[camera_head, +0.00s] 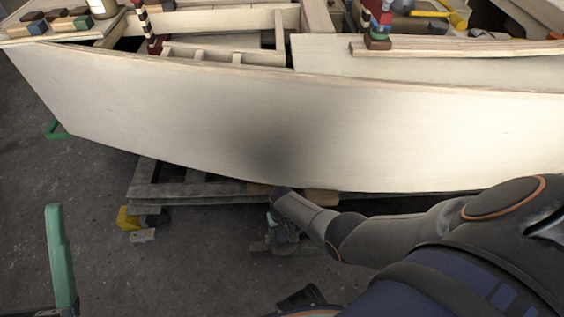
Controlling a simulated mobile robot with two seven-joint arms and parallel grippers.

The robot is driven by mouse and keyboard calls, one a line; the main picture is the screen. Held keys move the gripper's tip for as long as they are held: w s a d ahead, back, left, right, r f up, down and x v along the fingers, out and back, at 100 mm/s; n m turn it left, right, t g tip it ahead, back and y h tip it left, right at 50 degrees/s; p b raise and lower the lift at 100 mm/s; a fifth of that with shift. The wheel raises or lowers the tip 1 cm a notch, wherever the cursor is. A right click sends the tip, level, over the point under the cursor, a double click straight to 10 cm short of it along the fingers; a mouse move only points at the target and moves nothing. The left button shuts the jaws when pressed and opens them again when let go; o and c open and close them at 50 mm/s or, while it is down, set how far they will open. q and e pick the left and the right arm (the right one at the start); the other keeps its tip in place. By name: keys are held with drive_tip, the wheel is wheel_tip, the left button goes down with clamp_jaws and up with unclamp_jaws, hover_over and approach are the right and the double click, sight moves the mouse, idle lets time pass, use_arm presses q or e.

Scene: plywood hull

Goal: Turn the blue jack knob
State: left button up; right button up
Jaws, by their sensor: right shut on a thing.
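The pale plywood hull (190,110) stretches across the view, resting low over grey pallet slats. My right arm reaches in from the right, and its gripper (279,222) is down at the hull's lower edge, by the pallet. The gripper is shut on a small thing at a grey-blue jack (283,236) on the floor. The blue knob itself is mostly hidden by the hand, so its turn angle does not show. My left gripper is not in view.
A grey wooden pallet (175,190) lies under the hull, with a yellow block (128,217) at its left corner. A green post (60,255) stands at the lower left. Blocks and tools lie on top of the hull.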

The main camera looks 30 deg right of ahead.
drive_tip(key=m, duration=0.5)
drive_tip(key=shift+m, duration=0.3)
drive_tip(key=m, duration=0.4)
drive_tip(key=shift+w, duration=0.1)
drive_tip(key=m, duration=0.5)
drive_tip(key=shift+m, duration=0.4)
drive_tip(key=m, duration=0.5)
drive_tip(key=shift+m, duration=0.3)
drive_tip(key=o, duration=1.4)
drive_tip(key=shift+r, duration=0.1)
